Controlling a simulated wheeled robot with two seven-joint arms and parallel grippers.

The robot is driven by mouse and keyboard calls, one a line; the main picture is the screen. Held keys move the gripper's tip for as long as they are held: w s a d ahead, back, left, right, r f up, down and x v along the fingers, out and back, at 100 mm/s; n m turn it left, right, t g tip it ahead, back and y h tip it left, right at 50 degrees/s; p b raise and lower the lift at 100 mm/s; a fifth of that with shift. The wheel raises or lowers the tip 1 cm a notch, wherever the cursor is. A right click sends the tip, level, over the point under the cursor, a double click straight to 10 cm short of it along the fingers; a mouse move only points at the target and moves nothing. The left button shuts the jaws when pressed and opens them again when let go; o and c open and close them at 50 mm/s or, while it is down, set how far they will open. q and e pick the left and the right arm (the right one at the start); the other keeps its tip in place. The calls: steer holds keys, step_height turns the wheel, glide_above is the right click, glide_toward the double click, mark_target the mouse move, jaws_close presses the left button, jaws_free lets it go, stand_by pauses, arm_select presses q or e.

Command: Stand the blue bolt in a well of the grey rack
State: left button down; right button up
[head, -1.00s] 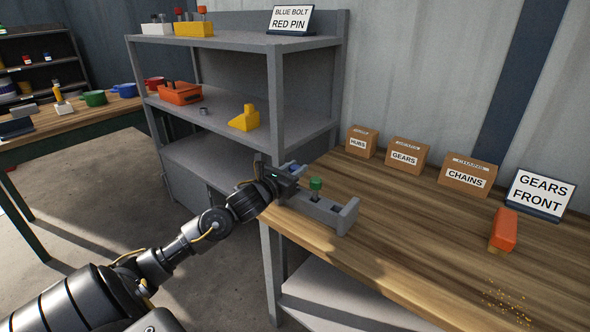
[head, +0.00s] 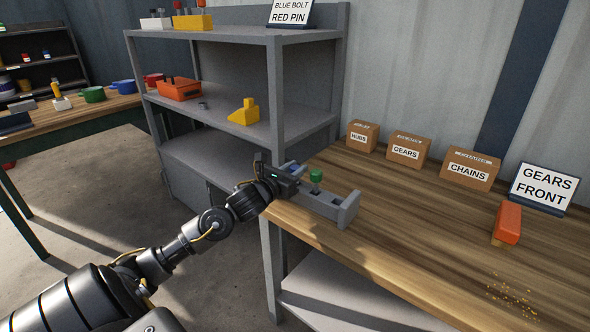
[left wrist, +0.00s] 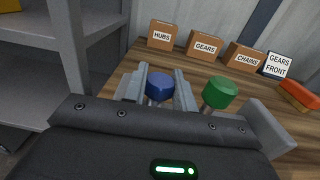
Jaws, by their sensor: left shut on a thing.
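My left gripper (head: 287,170) is at the left end of the grey rack (head: 347,210), which lies near the table's left edge. It is shut on the blue bolt (left wrist: 160,86), whose blue head shows between the two fingers in the left wrist view. The bolt looks upright. Its lower part is hidden by the gripper, so I cannot tell whether it is in a well. A green-headed bolt (head: 316,176) stands in a middle well of the rack, just right of my gripper; it also shows in the left wrist view (left wrist: 220,92). My right gripper is not in view.
Boxes marked HUBS (head: 362,137), GEARS (head: 408,149) and CHAINS (head: 470,170) stand along the wall. A grey shelf unit (head: 275,100) stands close behind my gripper. The middle of the table is clear.

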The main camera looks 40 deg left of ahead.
arm_select(q)
steer(key=shift+f+b, duration=0.3)
steer(key=shift+f, duration=0.1)
steer(key=c, duration=1.1)
jaws_free()
steer(key=shift+o, duration=0.2)
steer(key=shift+s, duration=0.15)
steer(key=s, duration=1)
steer(key=shift+s+d, duration=0.25)
steer(key=shift+d, duration=0.05)
